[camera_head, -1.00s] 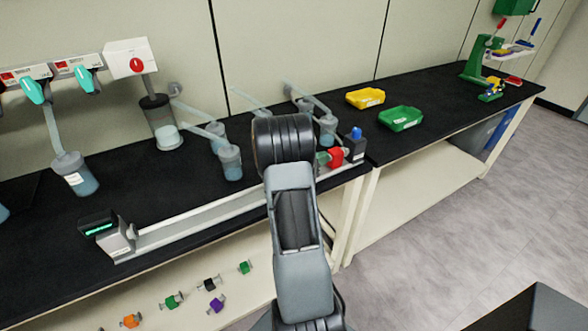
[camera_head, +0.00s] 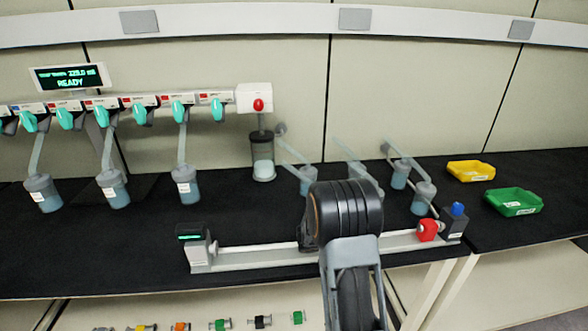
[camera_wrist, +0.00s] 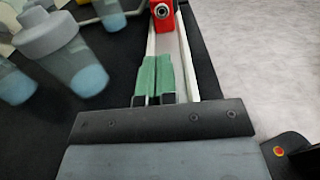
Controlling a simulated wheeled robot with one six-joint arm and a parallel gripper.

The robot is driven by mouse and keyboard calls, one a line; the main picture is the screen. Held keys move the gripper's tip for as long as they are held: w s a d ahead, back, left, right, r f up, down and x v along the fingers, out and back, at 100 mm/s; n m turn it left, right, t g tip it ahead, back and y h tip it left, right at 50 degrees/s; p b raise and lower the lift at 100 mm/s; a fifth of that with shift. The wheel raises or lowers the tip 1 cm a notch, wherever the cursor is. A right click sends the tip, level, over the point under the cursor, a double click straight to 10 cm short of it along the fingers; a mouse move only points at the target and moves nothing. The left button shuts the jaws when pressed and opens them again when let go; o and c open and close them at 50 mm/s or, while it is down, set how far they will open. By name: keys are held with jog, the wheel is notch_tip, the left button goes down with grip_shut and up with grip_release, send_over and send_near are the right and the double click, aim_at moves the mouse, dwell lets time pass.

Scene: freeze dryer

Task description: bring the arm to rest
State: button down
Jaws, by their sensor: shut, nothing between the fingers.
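My arm (camera_head: 345,225) rises from the bottom of the head view, bent over the front of the black bench. Its dark rounded joint hides part of the white rail behind it. My gripper is hidden in the head view. In the wrist view my gripper (camera_wrist: 157,85) shows its two green fingertips side by side, shut with nothing between them. They point along the white rail (camera_wrist: 186,42), toward a red block (camera_wrist: 163,18) on it. I cannot tell the gap between fingertips and rail.
The rail's left end carries a small display box (camera_head: 197,247); a red block (camera_head: 427,230) and dark box (camera_head: 453,224) stand at its right end. Several flasks (camera_head: 185,184) hang along the back. Yellow (camera_head: 470,171) and green (camera_head: 513,201) bins sit right. Bare floor lies beside the bench.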

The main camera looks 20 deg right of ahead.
jog(key=s+a+r+m+y, duration=0.1)
jog(key=a+m+y, duration=0.1)
jog(key=s+a+r+m+y+p, duration=0.1)
jog(key=s+a+r, duration=0.1)
jog(key=shift+a+r+m+y+p, duration=0.2)
jog(key=shift+m+y+p, duration=0.1)
jog(key=shift+m+y, duration=0.1)
jog(key=s+a+r+m+t+y+p, duration=0.1)
jog(key=a+r+m+t+y, duration=0.1)
jog(key=a, duration=0.6)
jog(key=s+a+r+m+t+y+p, duration=0.1)
jog(key=a+m+t+y, duration=0.3)
jog(key=a, duration=0.4)
jog(key=s+a+r+m+t+y+p, duration=0.2)
jog(key=s+a+r+m+t+y, duration=0.1)
jog(key=a+y, duration=0.4)
jog(key=shift+s+a+r+m, duration=0.15)
jog(key=shift+a+r+m, duration=0.4)
jog(key=shift+m, duration=0.15)
